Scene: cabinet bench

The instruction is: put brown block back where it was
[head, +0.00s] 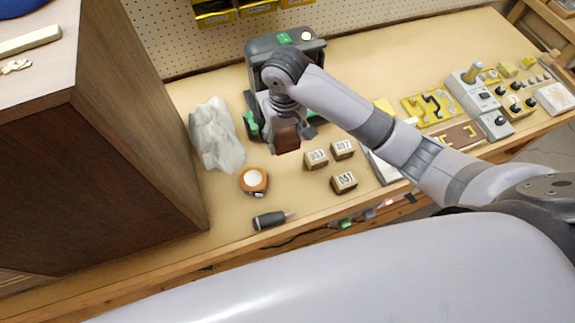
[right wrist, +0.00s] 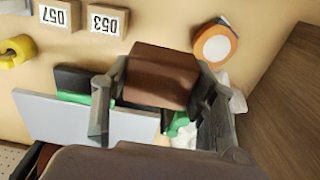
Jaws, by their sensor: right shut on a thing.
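The brown block (head: 286,138) hangs in my right gripper (head: 288,122), in front of the dark machine on the bench. In the right wrist view, the brown block (right wrist: 160,78) sits between the two fingers, which are shut on it. It appears held above the bench top, though the exact height is hard to tell. Three small wooden blocks with number labels stand to the right: 053 (head: 316,158), 057 (head: 343,149) and one at the front (head: 343,182). My left gripper is not in view.
A dark machine with green parts (head: 262,44) stands behind the gripper. A crumpled grey-white bag (head: 216,135), an orange tape roll (head: 253,181) and a dark-handled tool (head: 270,220) lie to the left and front. A tall brown cabinet (head: 95,150) blocks the left.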

